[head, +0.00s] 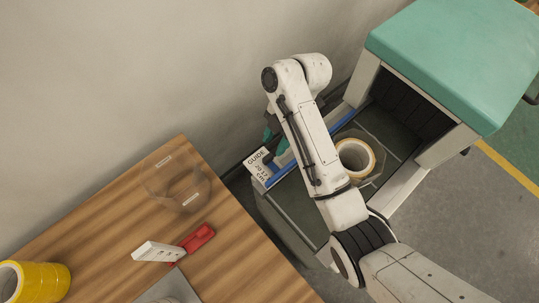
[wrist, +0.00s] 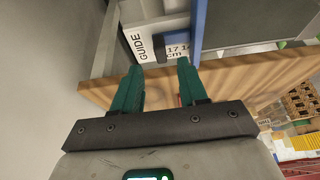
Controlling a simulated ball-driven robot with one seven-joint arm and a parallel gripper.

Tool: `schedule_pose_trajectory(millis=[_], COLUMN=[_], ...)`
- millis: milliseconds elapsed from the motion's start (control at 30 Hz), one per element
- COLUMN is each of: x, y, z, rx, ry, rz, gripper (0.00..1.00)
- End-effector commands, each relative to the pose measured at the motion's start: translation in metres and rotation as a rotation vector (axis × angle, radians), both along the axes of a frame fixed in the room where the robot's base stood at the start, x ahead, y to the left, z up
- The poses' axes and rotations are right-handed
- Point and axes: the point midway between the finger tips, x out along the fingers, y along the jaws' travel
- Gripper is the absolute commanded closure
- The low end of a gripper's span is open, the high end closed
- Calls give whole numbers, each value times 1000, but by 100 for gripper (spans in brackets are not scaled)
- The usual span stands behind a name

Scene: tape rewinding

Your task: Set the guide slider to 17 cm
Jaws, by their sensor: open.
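The guide scale is a white label (wrist: 140,38) with "GUIDE", "17" and "cm" readable in the wrist view; it also shows in the head view (head: 259,163). A small dark slider tab (wrist: 161,46) lies across the label, just left of the printed 17. It joins a blue guide bar (wrist: 198,28), also seen in the head view (head: 282,175). My gripper (wrist: 160,68) has green fingers, open and empty, with the tab ahead of the gap between them. I cannot tell whether they touch it. In the head view my arm partly hides the guide and gripper.
The wooden table (head: 110,215) at left holds yellow rolls (head: 38,283), a red-and-white tool (head: 196,239) and a clear ring-shaped item (head: 176,190). A wall stands close behind the guide.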

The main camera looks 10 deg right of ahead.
Motion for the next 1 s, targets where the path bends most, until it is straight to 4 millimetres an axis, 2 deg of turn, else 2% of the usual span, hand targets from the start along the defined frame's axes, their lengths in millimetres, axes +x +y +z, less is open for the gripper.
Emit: schedule_pose_trajectory(millis=[33, 100, 333, 500, 767, 1000], x=[-2, -5, -11, -12, -12, -12], y=[3, 7, 16, 18, 18, 18], z=[-14, -25, -44, -52, -53, -52], rx=[0, 0, -1, -1, -1, -1], ry=[0, 0, 2, 0, -1, -1], rz=[2, 2, 1, -1, -1, -1], gripper=[57, 57, 57, 57, 57, 80])
